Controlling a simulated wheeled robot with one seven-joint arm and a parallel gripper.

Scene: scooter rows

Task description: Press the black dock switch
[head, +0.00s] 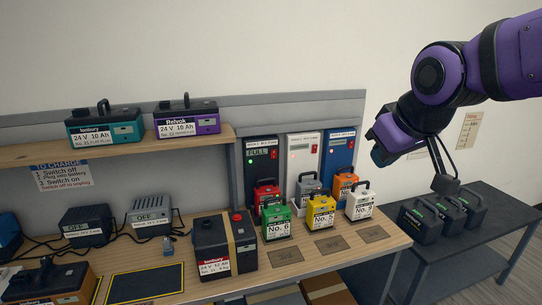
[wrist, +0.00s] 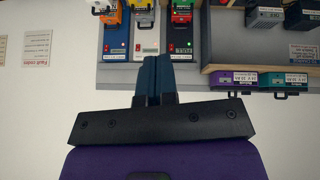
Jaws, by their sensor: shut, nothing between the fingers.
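The black dock (head: 251,170) stands at the left of three docks on the bench's back panel. Its small red switch (head: 276,154) is on the upper right of its front, beside a display that appears to read FULL. The wrist view is turned over and shows the black dock (wrist: 181,36) at the right of the three, its switch (wrist: 171,46) small. A red battery sits low in this dock. My gripper (head: 379,156) is right of the docks and apart from them. Its blue fingers (wrist: 153,79) are together and empty.
A white dock (head: 302,153) and a blue dock (head: 339,155) stand right of the black one. Green (head: 277,223), yellow (head: 320,213) and white (head: 359,203) batteries stand in front. A shelf (head: 130,151) with two batteries is at left. A dark side table (head: 480,243) is at right.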

